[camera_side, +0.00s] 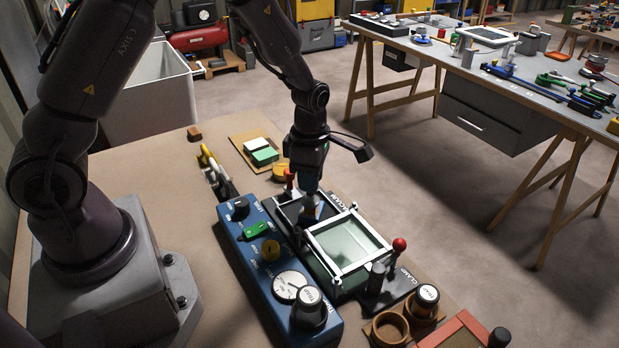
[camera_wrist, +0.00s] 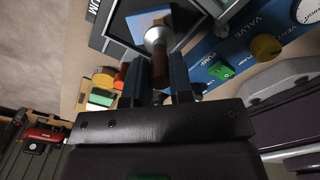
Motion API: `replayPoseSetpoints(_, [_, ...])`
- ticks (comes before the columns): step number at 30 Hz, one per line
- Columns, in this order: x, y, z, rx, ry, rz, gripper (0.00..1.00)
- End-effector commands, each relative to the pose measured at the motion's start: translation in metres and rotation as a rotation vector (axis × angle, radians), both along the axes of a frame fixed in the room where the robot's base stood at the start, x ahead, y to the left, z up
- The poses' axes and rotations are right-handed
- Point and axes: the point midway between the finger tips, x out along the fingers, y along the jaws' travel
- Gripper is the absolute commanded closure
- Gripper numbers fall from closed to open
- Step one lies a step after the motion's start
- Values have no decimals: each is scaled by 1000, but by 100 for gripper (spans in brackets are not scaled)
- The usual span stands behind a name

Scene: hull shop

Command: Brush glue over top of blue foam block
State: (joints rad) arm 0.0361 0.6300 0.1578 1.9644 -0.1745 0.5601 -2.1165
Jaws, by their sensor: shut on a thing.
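My gripper (camera_side: 309,194) is shut on a brush and points down over the dark tray at the far side of the vacuum fixture. In the wrist view the brush (camera_wrist: 159,66), with a brown handle and a pale metal collar, stands between the two fingers (camera_wrist: 157,84). A flat blue-grey surface, apparently the blue foam block (camera_wrist: 176,17), lies in the dark tray beyond the brush. The brush hides part of the block. I cannot tell whether the bristles touch it or whether glue is on it. In the side view the block is mostly hidden by my gripper.
A blue control box (camera_side: 256,250) with a green switch, yellow knob and gauge stands close beside the tray. A white clamp frame (camera_side: 380,263) and a red-knobbed lever (camera_side: 399,245) are nearby. Brown cups (camera_side: 389,328) stand at the front; green and white blocks (camera_side: 264,155) lie behind.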

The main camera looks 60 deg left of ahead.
Motion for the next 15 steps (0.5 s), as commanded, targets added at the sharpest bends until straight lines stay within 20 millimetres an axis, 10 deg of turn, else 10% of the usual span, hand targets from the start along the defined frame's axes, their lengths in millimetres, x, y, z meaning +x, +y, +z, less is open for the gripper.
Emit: replayPoseSetpoints(15, [12,13,-1,0,0,2,100])
